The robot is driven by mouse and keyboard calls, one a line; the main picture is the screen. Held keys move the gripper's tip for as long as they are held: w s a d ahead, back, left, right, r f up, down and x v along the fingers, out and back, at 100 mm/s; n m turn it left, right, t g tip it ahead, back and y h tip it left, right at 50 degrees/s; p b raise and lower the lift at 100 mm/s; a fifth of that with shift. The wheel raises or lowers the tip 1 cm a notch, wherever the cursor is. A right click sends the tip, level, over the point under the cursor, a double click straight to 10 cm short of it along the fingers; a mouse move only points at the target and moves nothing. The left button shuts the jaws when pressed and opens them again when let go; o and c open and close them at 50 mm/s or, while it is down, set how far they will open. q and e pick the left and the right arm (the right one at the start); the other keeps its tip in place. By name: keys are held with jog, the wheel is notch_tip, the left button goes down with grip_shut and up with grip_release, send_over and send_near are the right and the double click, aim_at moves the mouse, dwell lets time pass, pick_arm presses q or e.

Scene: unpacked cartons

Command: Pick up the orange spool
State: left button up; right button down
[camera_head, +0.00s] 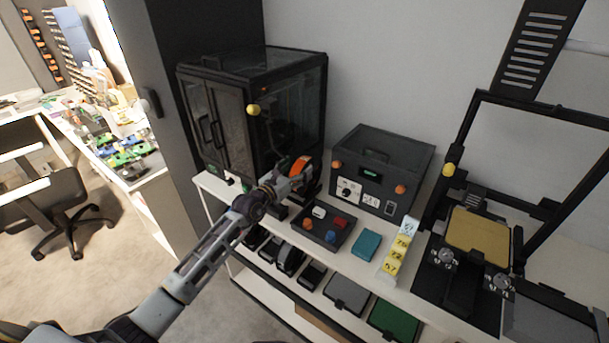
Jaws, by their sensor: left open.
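The orange spool (300,166) is upright on the shelf top, just right of the black enclosed cabinet's front corner. My left arm reaches in from the lower left, and my left gripper (293,181) is at the spool's lower front. The gripper is open and partly covers the spool. I cannot tell from this view whether its fingers touch the spool or stand around it. My right gripper is not in view.
A black enclosed cabinet (230,150) stands behind left. A grey box with orange knobs (380,165), a dark tray (318,238) of small parts, a teal box (366,246), yellow numbered blocks (397,256) and a printer (470,235) stand right. Bins fill the lower shelf.

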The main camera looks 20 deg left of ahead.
pick_arm(q)
jog(key=shift+x, duration=1.4)
grip_shut()
jog(key=shift+r, duration=0.1)
